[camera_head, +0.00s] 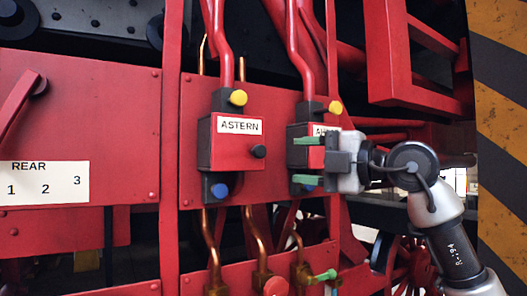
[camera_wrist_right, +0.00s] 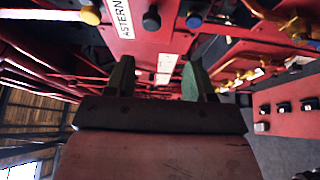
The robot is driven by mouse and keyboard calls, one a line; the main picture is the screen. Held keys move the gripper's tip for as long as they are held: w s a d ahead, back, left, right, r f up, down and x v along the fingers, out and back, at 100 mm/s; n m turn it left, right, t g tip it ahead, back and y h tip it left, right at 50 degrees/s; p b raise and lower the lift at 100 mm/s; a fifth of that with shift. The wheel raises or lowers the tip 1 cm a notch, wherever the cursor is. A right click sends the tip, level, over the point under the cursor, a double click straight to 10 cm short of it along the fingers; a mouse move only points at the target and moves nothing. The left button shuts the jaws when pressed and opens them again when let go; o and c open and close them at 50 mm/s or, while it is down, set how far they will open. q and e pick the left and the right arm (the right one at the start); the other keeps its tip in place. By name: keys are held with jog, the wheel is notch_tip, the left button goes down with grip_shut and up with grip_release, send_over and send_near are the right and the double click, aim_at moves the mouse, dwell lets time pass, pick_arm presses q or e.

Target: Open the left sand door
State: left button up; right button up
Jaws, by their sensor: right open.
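A box labelled ASTERN (camera_head: 239,127) is on the red panel, with a red front, a black knob (camera_head: 258,151) at its right edge, a yellow cap above and a blue cap below. The front looks shut. No label reads sand door, so I cannot tell if this is it. My right gripper (camera_head: 300,160) is open and empty in front of a similar box to the right, fingers pointing left, apart from the black knob. In the wrist view the knob (camera_wrist_right: 151,20) lies beyond the open gripper (camera_wrist_right: 155,75), roughly between its green fingers. My left gripper is out of view.
The right-hand box (camera_head: 298,132) is partly hidden by my gripper. Red and copper pipes run above and below both boxes. A green-handled valve (camera_head: 326,275) is below. A REAR plate (camera_head: 45,182) is at left. A striped post (camera_head: 500,130) stands at right, near my arm.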

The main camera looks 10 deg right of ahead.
aim_at(263, 152)
jog(key=shift+m+t+h, duration=0.4)
jog(key=shift+h, duration=0.3)
jog(key=w+a+p, duration=0.1)
jog(key=w, duration=0.1)
jog(key=w+a+r+p, duration=0.1)
jog(key=w+a+p, duration=0.1)
jog(key=w+a+r+p, duration=0.1)
jog(key=w+a+p, duration=0.1)
jog(key=shift+w+a, duration=0.1)
jog(key=shift+w+a+f+p, duration=0.15)
jog(key=shift+w+a+p, duration=0.2)
jog(key=shift+w+a, duration=0.15)
jog(key=shift+c, duration=0.5)
grip_shut()
